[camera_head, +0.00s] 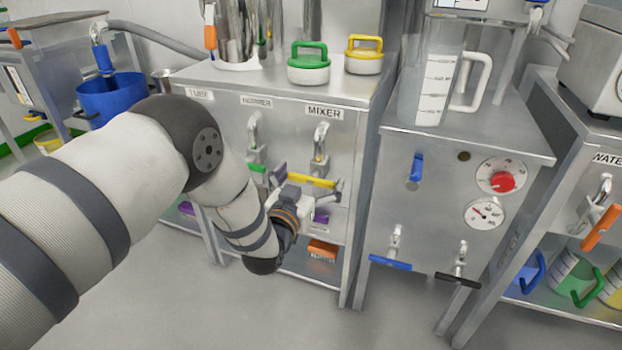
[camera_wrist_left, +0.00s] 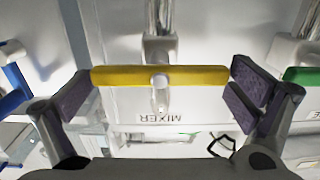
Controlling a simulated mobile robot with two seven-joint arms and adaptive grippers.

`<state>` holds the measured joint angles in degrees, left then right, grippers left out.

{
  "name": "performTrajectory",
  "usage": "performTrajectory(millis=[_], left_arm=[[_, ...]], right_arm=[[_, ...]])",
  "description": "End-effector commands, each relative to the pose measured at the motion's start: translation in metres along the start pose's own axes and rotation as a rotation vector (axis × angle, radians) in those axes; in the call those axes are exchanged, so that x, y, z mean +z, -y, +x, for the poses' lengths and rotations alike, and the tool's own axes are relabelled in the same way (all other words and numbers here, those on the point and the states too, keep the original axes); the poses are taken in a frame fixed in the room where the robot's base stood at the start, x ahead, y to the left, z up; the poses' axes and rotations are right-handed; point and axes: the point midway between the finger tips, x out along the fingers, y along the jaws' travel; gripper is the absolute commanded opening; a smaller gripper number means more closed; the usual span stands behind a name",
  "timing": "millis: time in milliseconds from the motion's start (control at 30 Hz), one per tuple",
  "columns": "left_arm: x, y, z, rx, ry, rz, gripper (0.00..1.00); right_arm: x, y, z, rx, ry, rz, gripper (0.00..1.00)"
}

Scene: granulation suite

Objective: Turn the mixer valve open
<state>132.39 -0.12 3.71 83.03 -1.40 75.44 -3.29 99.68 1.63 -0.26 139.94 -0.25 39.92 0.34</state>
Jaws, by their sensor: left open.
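The mixer valve has a yellow bar handle (camera_head: 311,181) below the MIXER label (camera_head: 324,112) on the steel cabinet front. The handle lies crosswise, under a vertical metal pipe (camera_head: 320,143). My left gripper (camera_head: 300,194) is open in front of this valve. In the left wrist view, the yellow handle (camera_wrist_left: 190,76) spans the gap between the dark finger pads of the gripper (camera_wrist_left: 162,92). One pad is near each end of the bar; I cannot tell whether they touch it. The MIXER label (camera_wrist_left: 166,118) appears upside down there. My right gripper is not in view.
A green valve handle (camera_wrist_left: 302,75) is beside the right finger in the wrist view; a blue one (camera_wrist_left: 14,90) is at the left. Green (camera_head: 309,66) and yellow-handled (camera_head: 364,56) lids sit on the cabinet top. A second cabinet (camera_head: 440,210) with dials stands close right.

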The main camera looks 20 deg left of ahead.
Motion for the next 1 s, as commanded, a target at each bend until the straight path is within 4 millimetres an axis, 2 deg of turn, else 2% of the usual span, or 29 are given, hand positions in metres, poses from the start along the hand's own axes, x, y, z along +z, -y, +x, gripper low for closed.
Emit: performTrajectory(millis=[67,200,233,633,1000], left_arm=[[-0.0003,-0.0001,-0.0002,0.000,0.000,0.000,0.98],[-0.0002,0.0000,-0.0003,0.000,0.000,0.000,0.66],[-0.0002,0.0000,-0.0003,0.000,0.000,0.000,0.63],[-0.0008,0.0010,-0.0006,-0.001,-0.001,-0.070,0.63],[-0.0002,0.0039,-0.0008,-0.003,-0.001,-0.373,0.63]], right_arm=[[0.0001,0.0000,-0.0002,0.000,0.000,0.000,0.40],[0.0001,0.0000,-0.0002,0.000,0.000,0.000,0.40],[0.0001,0.0000,-0.0002,0.000,0.000,0.000,0.40],[0.0007,0.0000,-0.0026,0.000,-0.003,0.000,0.40],[0.0027,-0.0001,-0.0094,0.000,-0.012,0.000,0.40]])
